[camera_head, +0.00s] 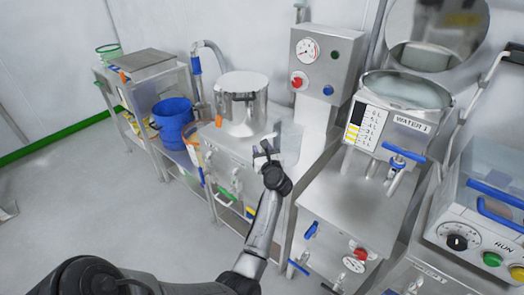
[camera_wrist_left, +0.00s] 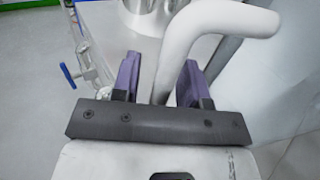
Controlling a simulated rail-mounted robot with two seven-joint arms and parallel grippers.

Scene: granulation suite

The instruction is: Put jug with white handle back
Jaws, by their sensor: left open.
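My left gripper (camera_head: 266,151) is open beside the steel cabinet under the large steel pot. In the left wrist view, a thick white bent handle (camera_wrist_left: 222,22) rises between the two purple-padded fingers of the left gripper (camera_wrist_left: 160,80), and the jaws are not closed on it. In the head view, a small pale part of it (camera_head: 272,135) shows just above the fingertips. The jug body cannot be made out clearly. The steel pot (camera_head: 241,108) stands on the cabinet, behind and left of the gripper; a shiny steel cylinder (camera_wrist_left: 146,14) shows at the top of the wrist view.
A control column with a gauge (camera_head: 308,50) stands right of the pot. A WATER 1 tank (camera_head: 405,105) with a blue-handled tap is farther right. A blue bucket (camera_head: 173,122) is on the left shelf. Taps and valves stick out from the cabinet front. Open floor lies left.

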